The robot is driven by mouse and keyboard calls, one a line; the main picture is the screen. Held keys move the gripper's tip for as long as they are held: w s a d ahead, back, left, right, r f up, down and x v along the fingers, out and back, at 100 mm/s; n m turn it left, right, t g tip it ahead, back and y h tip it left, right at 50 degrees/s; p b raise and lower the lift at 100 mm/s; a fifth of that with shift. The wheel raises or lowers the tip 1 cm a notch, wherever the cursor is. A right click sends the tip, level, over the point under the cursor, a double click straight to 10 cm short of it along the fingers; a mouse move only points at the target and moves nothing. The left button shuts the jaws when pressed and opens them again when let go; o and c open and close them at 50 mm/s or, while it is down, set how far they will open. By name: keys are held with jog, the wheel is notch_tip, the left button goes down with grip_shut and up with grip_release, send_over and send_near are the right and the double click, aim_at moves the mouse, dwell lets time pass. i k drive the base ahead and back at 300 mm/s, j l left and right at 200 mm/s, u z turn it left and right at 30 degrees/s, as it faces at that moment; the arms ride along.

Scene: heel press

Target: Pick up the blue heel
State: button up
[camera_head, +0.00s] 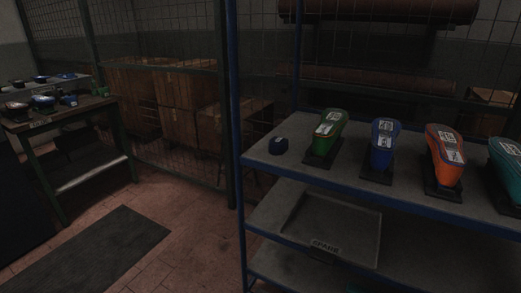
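A larger blue shoe form (382,142) stands upright on a dark base further right. My gripper is not in view.
An orange form (444,155) and a partly cut-off teal form (508,165) stand further right. A grey tray marked "SPARE" (324,247) sits on the board below. A workbench (50,119) with small items stands at left. Open floor (183,222) lies between bench and shelf.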

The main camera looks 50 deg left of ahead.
aim_at(278, 145)
jog(key=k+j+u, duration=0.1)
jog(key=u, duration=1.5)
jog(key=z, duration=1.35)
jog(key=u, duration=1.35)
jog(key=i+j+z, duration=0.35)
jog(key=i+j, duration=0.55)
jog(key=i, duration=0.1)
